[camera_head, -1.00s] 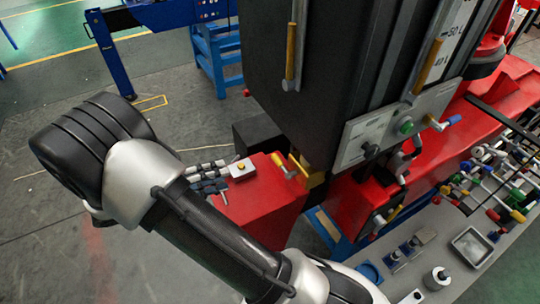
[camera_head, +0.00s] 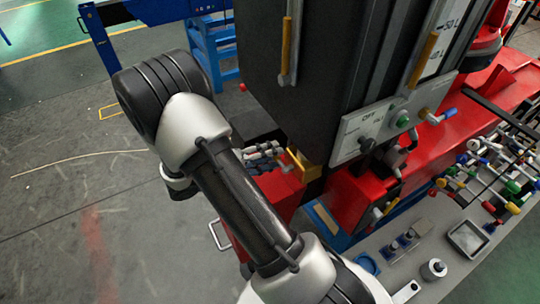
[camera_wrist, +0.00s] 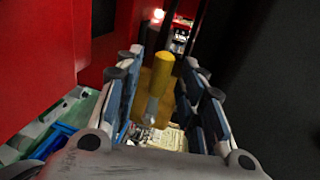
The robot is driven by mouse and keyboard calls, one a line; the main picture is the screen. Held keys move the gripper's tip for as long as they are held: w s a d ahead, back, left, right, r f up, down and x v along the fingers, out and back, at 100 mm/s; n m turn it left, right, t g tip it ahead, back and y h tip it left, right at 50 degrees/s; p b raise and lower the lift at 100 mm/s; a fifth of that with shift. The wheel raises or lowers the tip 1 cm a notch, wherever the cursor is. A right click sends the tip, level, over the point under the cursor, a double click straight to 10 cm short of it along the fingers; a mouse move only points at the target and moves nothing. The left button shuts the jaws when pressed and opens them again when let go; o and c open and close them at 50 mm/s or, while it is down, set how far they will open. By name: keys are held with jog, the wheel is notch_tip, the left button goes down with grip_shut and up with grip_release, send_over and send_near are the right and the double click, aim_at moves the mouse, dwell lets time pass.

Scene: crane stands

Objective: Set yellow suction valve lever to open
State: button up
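A small yellow lever (camera_head: 296,160) stands by the red housing under the black cabinet in the head view. In the wrist view a yellow handle (camera_wrist: 191,76) on a silver shank shows between my fingers, in front of a yellow block (camera_wrist: 155,90). It appears to be that same lever. My gripper (camera_head: 268,154), also in the wrist view (camera_wrist: 163,62), is open, with one finger pad on each side of the handle. The handle lies nearer the right finger; I cannot tell whether they touch. My arm hides part of the red housing.
The black cabinet (camera_head: 315,90) rises close beside the lever, with a long yellow handle (camera_head: 287,45) on it. A grey panel (camera_head: 385,120) carries a green button. A grey bench (camera_head: 400,262) with several small parts stands at the lower right. The floor at left is clear.

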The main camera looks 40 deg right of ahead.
jog(key=shift+c, duration=0.5)
grip_shut()
dwell(0.3)
